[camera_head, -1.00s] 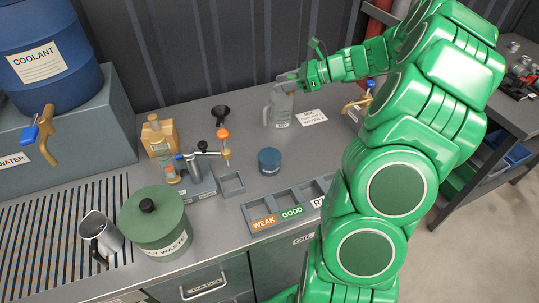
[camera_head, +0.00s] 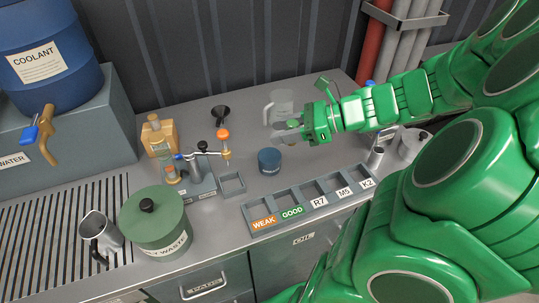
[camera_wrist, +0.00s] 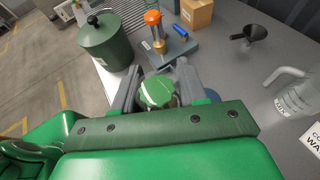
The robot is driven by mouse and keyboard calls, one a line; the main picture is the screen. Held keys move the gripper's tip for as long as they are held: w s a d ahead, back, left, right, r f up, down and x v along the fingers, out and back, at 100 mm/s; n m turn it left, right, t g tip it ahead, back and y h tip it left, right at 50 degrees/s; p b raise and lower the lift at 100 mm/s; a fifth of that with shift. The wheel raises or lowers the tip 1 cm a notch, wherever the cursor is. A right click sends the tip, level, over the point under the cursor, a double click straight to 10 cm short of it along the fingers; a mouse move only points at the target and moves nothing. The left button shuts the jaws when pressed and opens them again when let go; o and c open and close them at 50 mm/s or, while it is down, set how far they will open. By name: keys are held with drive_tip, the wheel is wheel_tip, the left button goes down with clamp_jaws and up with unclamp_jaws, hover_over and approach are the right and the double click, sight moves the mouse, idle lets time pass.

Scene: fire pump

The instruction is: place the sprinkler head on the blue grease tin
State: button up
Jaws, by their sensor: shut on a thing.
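The blue grease tin (camera_head: 269,162) stands on the grey bench, left of and below my gripper (camera_head: 288,131) in the head view. A small piece of its blue side shows beside the right finger in the wrist view (camera_wrist: 213,95). My gripper is shut on what appears to be the sprinkler head (camera_wrist: 158,91), a small piece with a green top and a pale stripe. Its lower part is hidden between the fingers. The held piece is above the bench and apart from the tin.
A labelled tray (camera_head: 318,202) lies in front of the tin. A small test stand with an orange knob (camera_head: 222,134) is to its left. A clear jug (camera_head: 281,102) stands behind my gripper, and a black funnel (camera_head: 220,112) at the back. The green waste can (camera_head: 155,222) is front left.

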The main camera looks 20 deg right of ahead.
drive_tip(key=s+a, duration=0.3)
drive_tip(key=s, duration=0.1)
hover_over(263, 155)
drive_tip(key=f, duration=0.9)
drive_tip(key=shift+s+f, duration=0.2)
drive_tip(key=shift+s, duration=0.15)
drive_tip(key=shift+w+f, duration=0.35)
drive_tip(key=shift+f, duration=1.6)
drive_tip(key=shift+f, duration=0.1)
drive_tip(key=o, duration=1.1)
